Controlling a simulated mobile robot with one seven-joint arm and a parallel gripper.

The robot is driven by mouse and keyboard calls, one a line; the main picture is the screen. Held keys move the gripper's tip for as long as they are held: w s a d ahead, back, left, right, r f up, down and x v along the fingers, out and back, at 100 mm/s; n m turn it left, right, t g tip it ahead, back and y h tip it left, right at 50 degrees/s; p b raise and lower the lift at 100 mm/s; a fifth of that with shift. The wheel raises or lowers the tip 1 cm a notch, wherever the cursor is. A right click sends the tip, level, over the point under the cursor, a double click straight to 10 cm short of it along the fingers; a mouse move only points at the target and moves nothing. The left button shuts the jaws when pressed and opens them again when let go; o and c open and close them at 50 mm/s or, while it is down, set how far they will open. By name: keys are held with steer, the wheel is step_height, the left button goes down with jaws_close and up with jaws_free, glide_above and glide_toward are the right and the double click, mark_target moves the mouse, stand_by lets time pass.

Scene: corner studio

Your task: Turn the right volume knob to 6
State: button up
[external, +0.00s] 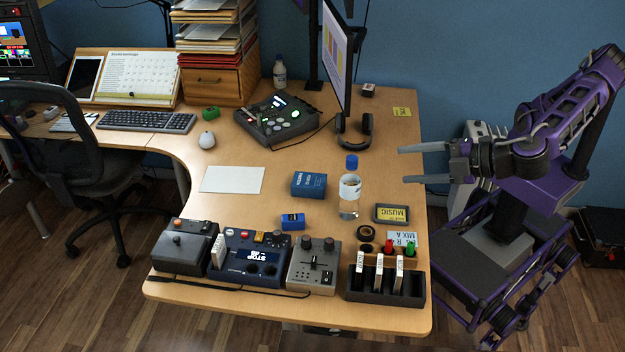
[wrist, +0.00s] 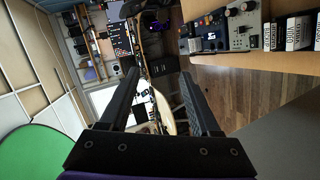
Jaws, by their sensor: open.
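A small grey mixer (external: 313,275) stands at the desk's front edge. It has a dark left knob (external: 306,243) and a dark right knob (external: 329,243) along its back, with a slider below. The number the right knob points to is too small to read. The mixer also shows in the wrist view (wrist: 239,38), at the upper right. My gripper (external: 401,164) is open and empty, pointing left over the desk's right edge, well behind and to the right of the mixer. Its two fingers show in the wrist view (wrist: 160,78) with nothing between them.
A dark blue device (external: 250,262) adjoins the mixer on its left; a black cartridge rack (external: 385,290) stands to its right. A clear bottle with blue cap (external: 350,190), a blue box (external: 309,184) and headphones (external: 354,135) stand behind. Bare desk lies around the paper (external: 232,180).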

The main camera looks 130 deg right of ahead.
steer(key=w+d+f+n+g+y, duration=0.25)
steer(key=d+f+n, duration=0.35)
steer(key=f, duration=0.3)
steer(key=n+g+y+b, duration=0.15)
steer(key=n+y, duration=0.45)
steer(key=n, duration=0.9)
glide_toward(306, 237)
steer(key=b+x, duration=0.1)
steer(key=x, duration=0.7)
steer(key=shift+w+f, duration=0.1)
steer(key=shift+f, duration=0.2)
jaws_close()
